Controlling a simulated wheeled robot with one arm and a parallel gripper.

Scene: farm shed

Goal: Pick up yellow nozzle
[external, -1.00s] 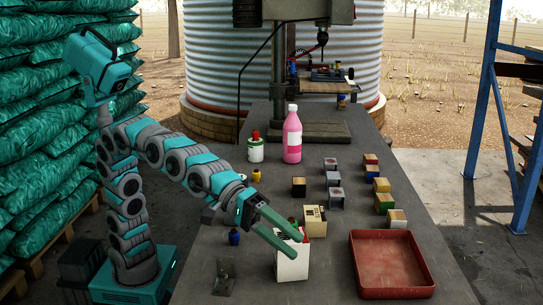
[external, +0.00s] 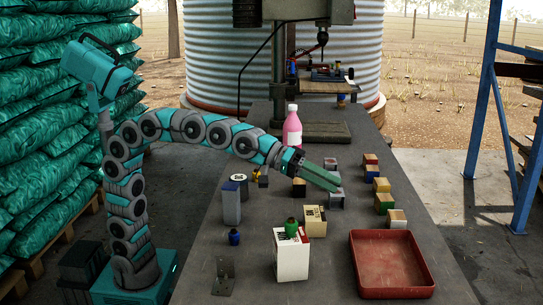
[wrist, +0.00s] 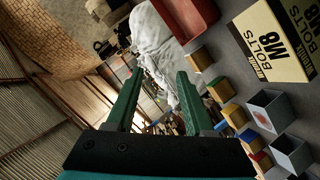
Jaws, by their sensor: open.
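A small yellow piece (external: 255,173), which looks like the yellow nozzle, stands on the dark table in the external view. My gripper (external: 335,184) is raised over the table to the right of the yellow piece, pointing right, near the grey open-topped blocks. In the wrist view my gripper (wrist: 160,78) has its two green fingers apart with nothing between them. The yellow piece cannot be made out in the wrist view.
A white box (external: 291,256), a bolts box (external: 314,221) and a red tray (external: 355,281) occupy the front. A tall grey-blue box (external: 231,206) stands left. Several coloured blocks (external: 384,204) line the right. A pink bottle (external: 292,131) stands behind my arm.

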